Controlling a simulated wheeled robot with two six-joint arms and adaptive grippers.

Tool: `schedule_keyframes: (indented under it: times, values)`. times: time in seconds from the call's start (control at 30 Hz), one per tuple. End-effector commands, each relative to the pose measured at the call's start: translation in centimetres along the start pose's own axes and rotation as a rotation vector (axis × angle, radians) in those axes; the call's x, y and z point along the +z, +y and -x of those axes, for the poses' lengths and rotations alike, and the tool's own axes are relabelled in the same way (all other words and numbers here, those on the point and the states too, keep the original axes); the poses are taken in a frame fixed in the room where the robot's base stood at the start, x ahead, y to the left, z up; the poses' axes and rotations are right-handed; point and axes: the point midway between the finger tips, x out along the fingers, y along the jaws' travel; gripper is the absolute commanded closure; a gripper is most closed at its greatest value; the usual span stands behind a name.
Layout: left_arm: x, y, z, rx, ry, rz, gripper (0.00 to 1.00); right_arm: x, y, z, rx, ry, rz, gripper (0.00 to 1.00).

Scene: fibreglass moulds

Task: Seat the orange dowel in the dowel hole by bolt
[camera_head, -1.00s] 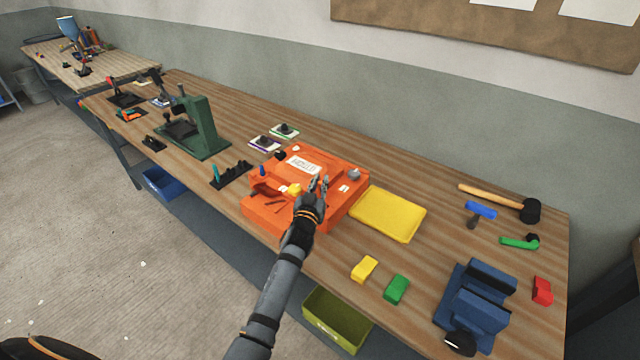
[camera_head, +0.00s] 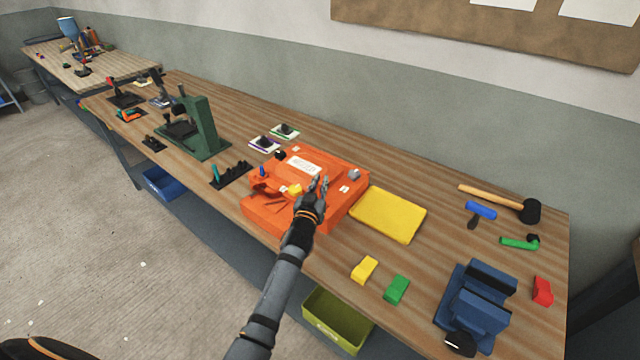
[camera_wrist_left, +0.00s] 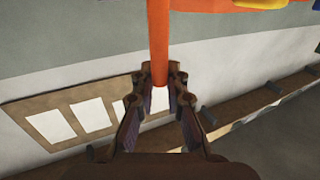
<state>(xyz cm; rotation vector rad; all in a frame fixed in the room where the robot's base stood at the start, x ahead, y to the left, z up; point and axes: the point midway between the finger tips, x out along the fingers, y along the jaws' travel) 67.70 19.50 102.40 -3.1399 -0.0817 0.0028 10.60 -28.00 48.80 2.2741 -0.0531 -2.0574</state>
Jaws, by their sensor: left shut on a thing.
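The orange mould (camera_head: 263,217) lies on the bench with a white label, a yellow piece (camera_head: 295,190), a blue peg (camera_head: 262,171) and a grey bolt-like part (camera_head: 354,174) on it. My left gripper (camera_head: 321,184) is over the mould's right half. In the left wrist view, the gripper (camera_wrist_left: 158,88) is shut on the orange dowel (camera_wrist_left: 159,40), which runs straight out from between the fingers. The dowel's far end is out of the picture, so I cannot tell whether it touches the mould. In the head view I cannot pick out the dowel or its hole.
A yellow pad (camera_head: 388,214) lies right of the mould. Yellow (camera_head: 364,270) and green (camera_head: 397,289) blocks lie in front of it. A blue vise (camera_head: 475,305), hammers and a red block (camera_head: 542,291) are further right. A green press (camera_head: 202,130) and dark rack (camera_head: 231,176) stand left.

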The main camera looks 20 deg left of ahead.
Motion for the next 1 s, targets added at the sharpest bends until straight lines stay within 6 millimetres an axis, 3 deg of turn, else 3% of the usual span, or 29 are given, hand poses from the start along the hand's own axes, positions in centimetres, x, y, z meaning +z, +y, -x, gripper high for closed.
schedule_keyframes:
  times: [1.0]
  values:
    - [0.46, 0.02, -0.01, 0.000, 0.000, 0.000, 1.00, 0.09, -0.37, -0.73, -0.004, 0.000, -0.002, 0.14]
